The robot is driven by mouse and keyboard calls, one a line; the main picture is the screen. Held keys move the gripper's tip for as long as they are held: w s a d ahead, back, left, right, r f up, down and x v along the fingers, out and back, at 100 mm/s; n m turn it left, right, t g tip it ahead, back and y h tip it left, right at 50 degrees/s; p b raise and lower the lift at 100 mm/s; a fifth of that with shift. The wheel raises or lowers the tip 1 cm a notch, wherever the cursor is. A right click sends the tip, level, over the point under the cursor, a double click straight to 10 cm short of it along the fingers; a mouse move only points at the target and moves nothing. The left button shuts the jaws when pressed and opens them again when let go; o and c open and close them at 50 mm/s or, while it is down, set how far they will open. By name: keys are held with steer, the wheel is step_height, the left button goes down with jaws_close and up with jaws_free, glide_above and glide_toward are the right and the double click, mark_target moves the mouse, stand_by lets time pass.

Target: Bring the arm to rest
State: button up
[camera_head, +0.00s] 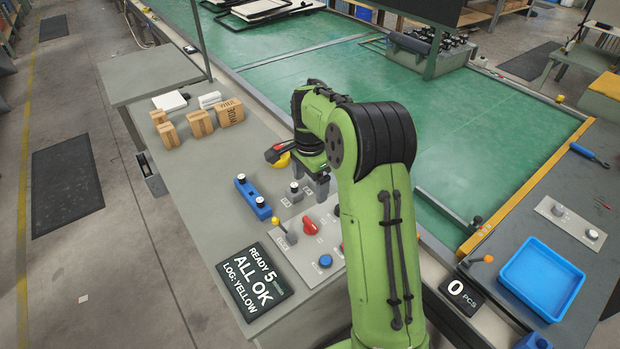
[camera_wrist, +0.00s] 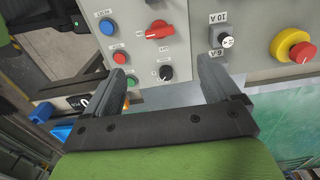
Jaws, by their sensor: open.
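My green arm rises from the bottom of the head view and bends over the grey bench. My gripper (camera_head: 318,186) hangs over the bench, partly hidden behind my arm. In the wrist view my gripper (camera_wrist: 160,72) is open, its two dark fingers apart with nothing held between them. Beyond the fingertips is a light control panel (camera_wrist: 140,52) with a blue button (camera_wrist: 107,26), a red knob (camera_wrist: 158,30) and a black knob (camera_wrist: 166,73). I cannot tell whether the fingers touch the panel.
A red-and-yellow stop button (camera_wrist: 293,46) and a 10A/6A selector (camera_wrist: 225,40) sit at the right. The bench holds several cardboard boxes (camera_head: 199,124), a blue block (camera_head: 253,197) and an "ALL OK" display (camera_head: 254,282). A blue tray (camera_head: 543,278) stands right of my arm.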

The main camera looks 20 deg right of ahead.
stand_by(0.4)
steer(key=s+a+r+n+t+h, duration=0.1)
steer(key=s+a+r+n+t, duration=0.35)
steer(key=s+r, duration=0.75)
steer(key=s+a+n, duration=0.2)
steer(key=s+n, duration=0.3)
steer(key=s, duration=0.3)
steer(key=s+a+n+t+y, duration=0.1)
steer(key=s+a+n, duration=0.1)
steer(key=s+n, duration=0.4)
steer(key=shift+s+a+r, duration=0.2)
steer(key=shift+s+a, duration=0.2)
steer(key=shift+s, duration=0.6)
steer(key=shift+n, duration=0.25)
